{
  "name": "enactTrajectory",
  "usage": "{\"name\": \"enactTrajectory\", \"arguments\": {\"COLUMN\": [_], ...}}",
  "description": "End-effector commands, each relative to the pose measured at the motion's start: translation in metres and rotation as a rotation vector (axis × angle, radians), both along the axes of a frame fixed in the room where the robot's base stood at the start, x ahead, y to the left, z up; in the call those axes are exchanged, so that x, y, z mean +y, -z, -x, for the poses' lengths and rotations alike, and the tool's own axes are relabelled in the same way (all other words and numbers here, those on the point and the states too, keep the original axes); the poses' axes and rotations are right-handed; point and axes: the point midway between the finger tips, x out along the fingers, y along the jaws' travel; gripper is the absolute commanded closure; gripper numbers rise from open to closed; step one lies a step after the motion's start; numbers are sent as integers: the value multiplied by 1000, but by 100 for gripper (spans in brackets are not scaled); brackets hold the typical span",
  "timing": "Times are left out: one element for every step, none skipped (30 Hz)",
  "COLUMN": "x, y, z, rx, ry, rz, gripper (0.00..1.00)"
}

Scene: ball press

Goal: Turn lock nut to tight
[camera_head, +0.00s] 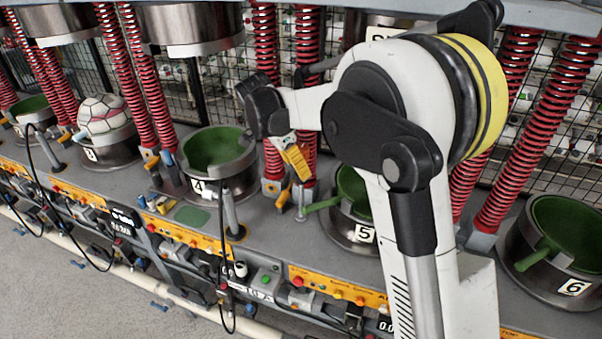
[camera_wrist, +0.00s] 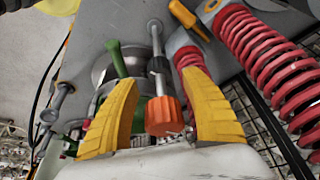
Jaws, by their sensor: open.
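My gripper (camera_head: 296,162) hangs between moulds 4 and 5 in the head view, its yellow fingers pointing down. In the wrist view my gripper (camera_wrist: 159,78) is open, with one yellow finger on each side of an orange ribbed nut (camera_wrist: 164,116), which looks to be the lock nut. The nut sits on the end of a metal rod (camera_wrist: 160,84) with a black collar. Gaps show between nut and fingers, so it is not held. The nut is not clearly visible in the head view.
A green handle (camera_wrist: 117,60) and a round metal mould stand left of the rod. Red springs (camera_wrist: 265,50) are close on the right. In the head view, mould 5 (camera_head: 358,238) is partly hidden by my arm, and mould 4 (camera_head: 214,160) stands open to the left.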

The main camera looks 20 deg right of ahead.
Motion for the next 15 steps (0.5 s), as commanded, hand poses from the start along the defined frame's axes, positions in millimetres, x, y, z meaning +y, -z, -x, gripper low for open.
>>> {"name": "enactTrajectory", "arguments": {"x": [5, 7, 11, 13, 16, 18, 20, 22, 24, 25, 27, 28, 29, 29, 30], "y": [-12, -18, -26, -33, -38, -46, -51, -55, -60, -64, -67, -70, -72, -73, -74], "z": [2, 2, 3, 4, 4, 5, 6, 6, 6, 7, 7, 8, 8, 8, 8], "rx": [0, 0, 0, 0, 0, 0, 0, 0, 0, 0, 0, 0, 0, 0, 0], "ry": [-1, -1, 0, 0, -1, -1, -1, -1, 0, 0, 1, 1, 1, 1, 1], "rz": [0, 0, 0, 0, 0, 0, 0, 0, 0, 0, 0, 0, 0, 0, 0], "gripper": [45, 45, 45, 45, 45, 45, 45, 45, 45, 45, 45, 45, 45, 45, 45]}}
